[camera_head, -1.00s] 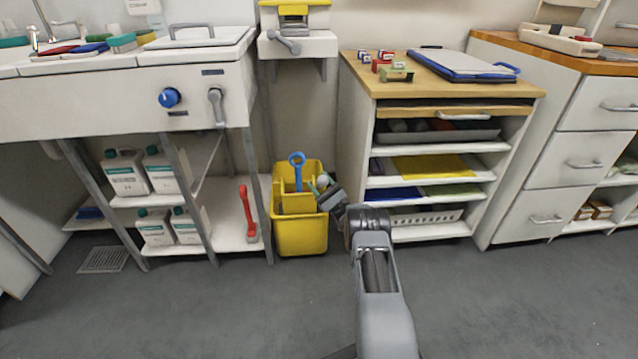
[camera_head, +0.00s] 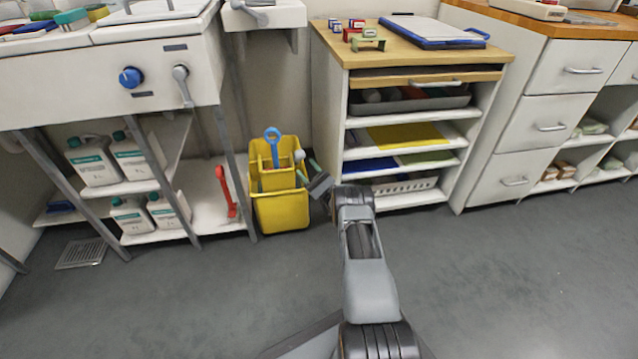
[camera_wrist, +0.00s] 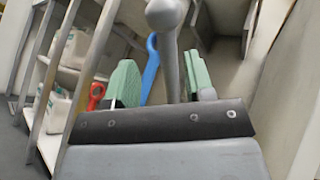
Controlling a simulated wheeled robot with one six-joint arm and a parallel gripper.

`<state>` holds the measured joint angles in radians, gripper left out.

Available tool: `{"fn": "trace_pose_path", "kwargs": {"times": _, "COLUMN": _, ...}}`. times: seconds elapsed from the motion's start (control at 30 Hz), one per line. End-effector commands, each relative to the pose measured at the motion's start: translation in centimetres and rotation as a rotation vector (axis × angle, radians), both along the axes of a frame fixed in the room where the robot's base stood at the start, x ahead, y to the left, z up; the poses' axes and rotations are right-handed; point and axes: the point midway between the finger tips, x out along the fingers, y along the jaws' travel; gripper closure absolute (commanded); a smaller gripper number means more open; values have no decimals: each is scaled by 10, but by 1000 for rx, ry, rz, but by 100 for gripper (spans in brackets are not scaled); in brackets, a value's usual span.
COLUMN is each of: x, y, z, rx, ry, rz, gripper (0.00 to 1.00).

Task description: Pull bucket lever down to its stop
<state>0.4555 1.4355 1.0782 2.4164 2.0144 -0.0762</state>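The yellow bucket (camera_head: 282,212) stands on the floor between the sink stand and the wooden-topped cabinet. Its grey lever with a round knob (camera_head: 299,155) shows at the bucket's right side. In the wrist view the grey lever (camera_wrist: 171,50) runs up between my green fingertips, with its knob at the top edge. My gripper (camera_head: 309,170) is at the bucket's upper right. In the wrist view my gripper (camera_wrist: 162,82) is open, with gaps on both sides of the lever. The lever's lower end is hidden behind the gripper body.
A blue loop handle (camera_head: 273,136) sticks up from the bucket. A red handle (camera_head: 226,192) stands by the lower shelf of the sink stand, left of the bucket. The cabinet (camera_head: 331,103) is close on the right. The floor in front is clear.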

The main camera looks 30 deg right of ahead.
Motion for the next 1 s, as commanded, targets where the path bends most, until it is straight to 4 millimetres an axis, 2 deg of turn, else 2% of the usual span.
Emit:
{"fn": "trace_pose_path", "kwargs": {"times": 0.03, "x": 1, "y": -1, "z": 11, "rx": -1, "ry": -2, "rz": 1, "gripper": 52}}
{"fn": "trace_pose_path", "kwargs": {"times": 0.37, "x": -12, "y": -8, "z": -5, "rx": 0, "ry": -2, "rz": 1, "gripper": 52}}
{"fn": "trace_pose_path", "kwargs": {"times": 0.5, "x": -22, "y": -16, "z": -26, "rx": 0, "ry": -4, "rz": -1, "gripper": 52}}
{"fn": "trace_pose_path", "kwargs": {"times": 0.7, "x": -35, "y": -25, "z": -45, "rx": -1, "ry": -6, "rz": 0, "gripper": 52}}
{"fn": "trace_pose_path", "kwargs": {"times": 1.0, "x": -42, "y": -31, "z": -54, "rx": -1, "ry": -6, "rz": 2, "gripper": 52}}
